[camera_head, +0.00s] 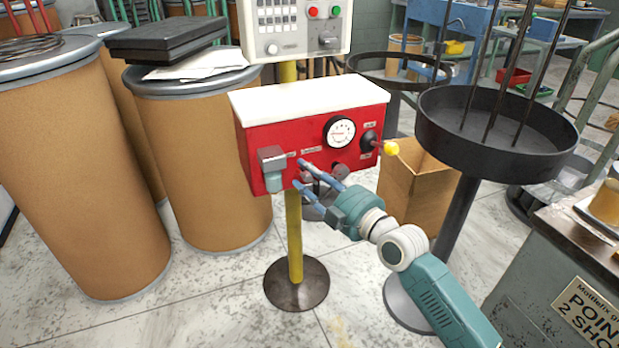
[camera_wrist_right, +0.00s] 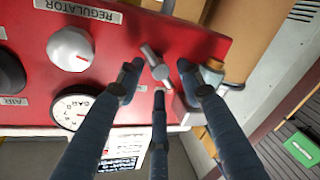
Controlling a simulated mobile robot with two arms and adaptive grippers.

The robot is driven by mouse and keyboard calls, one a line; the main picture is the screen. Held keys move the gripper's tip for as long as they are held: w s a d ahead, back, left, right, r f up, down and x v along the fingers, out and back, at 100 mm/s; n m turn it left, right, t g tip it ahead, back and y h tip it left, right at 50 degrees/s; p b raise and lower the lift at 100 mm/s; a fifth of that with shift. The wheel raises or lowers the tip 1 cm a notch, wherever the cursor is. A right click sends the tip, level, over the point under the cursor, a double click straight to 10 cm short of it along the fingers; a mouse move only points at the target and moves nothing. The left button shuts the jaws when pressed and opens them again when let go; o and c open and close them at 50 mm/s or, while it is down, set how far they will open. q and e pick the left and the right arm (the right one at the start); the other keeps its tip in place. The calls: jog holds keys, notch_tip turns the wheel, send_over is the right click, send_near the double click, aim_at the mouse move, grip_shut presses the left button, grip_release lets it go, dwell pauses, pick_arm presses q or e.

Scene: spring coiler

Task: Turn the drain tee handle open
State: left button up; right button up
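The drain tee handle (camera_wrist_right: 154,63) is a small grey metal crossbar on the red box's face in the right wrist view, lying at a slant. My right gripper (camera_wrist_right: 158,82) is open, with its blue fingers spread on both sides of the handle and a third finger beyond. I see no clear grip on it. In the head view, my right gripper (camera_head: 301,175) reaches to the lower left of the red box (camera_head: 262,138), and I cannot make out the handle there. My left gripper is not in view.
Close by, a grey and teal fitting (camera_head: 272,168) sticks out of the box. A pressure gauge (camera_head: 340,132) and a yellow-tipped lever (camera_head: 390,148) are to the right. Brown drums (camera_head: 75,170) stand left. A black round tray (camera_head: 500,130) stands right.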

jog(key=shift+a, duration=0.1)
grip_shut()
